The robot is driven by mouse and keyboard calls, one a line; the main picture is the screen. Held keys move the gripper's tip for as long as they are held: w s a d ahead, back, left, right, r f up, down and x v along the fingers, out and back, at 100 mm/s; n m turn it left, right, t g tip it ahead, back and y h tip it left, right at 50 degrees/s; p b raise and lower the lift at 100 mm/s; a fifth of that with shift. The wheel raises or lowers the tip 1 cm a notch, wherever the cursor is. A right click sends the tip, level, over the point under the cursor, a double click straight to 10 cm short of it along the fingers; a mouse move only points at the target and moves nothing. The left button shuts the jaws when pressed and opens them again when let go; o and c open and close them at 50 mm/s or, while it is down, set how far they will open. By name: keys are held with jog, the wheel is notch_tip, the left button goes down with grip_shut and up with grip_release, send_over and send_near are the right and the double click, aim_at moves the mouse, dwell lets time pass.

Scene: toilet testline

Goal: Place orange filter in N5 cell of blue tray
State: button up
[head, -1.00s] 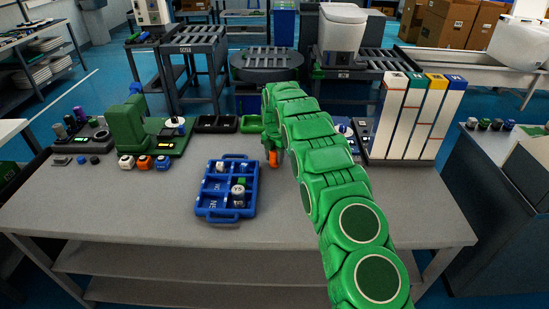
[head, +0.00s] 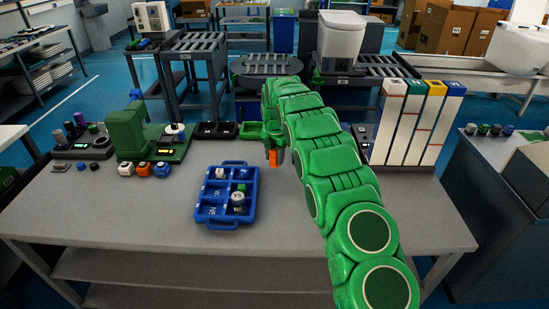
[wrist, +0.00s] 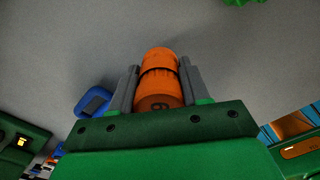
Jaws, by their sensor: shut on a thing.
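My gripper (wrist: 158,92) is shut on the orange filter (wrist: 160,64), which sits between its two grey fingers in the wrist view. In the head view the orange filter (head: 273,158) shows just below my green gripper, to the right of the blue tray and above the table; its exact height is unclear. The blue tray (head: 227,224) lies on the table with a handle at each end. It holds a white piece, a green piece and a grey-white cylinder marked with text. N5 is lettered on a near-left part of the tray. A blue part of the tray shows in the wrist view (wrist: 82,106).
A green machine (head: 128,135) stands at the back left, with white, orange and blue pieces (head: 143,168) in front. Black and green bins (head: 215,131) stand behind the tray. White column dispensers (head: 405,125) stand at the right. The front of the table is clear.

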jog(key=shift+s+d+r, duration=1.25)
jog(key=shift+s+r, duration=3)
jog(key=shift+s, duration=1.95)
jog(key=s+a+n, duration=0.5)
jog(key=s+a, duration=1.1)
jog(key=s, duration=0.5)
send_near(213, 211)
jog(key=shift+s+d+f, duration=0.2)
jog(key=shift+s+f, duration=0.25)
jog(key=shift+s, duration=0.1)
jog(key=shift+w+a+f, duration=0.25)
jog(key=shift+w+f, duration=0.25)
jog(key=shift+f, duration=1.75)
jog(key=shift+f, duration=0.2)
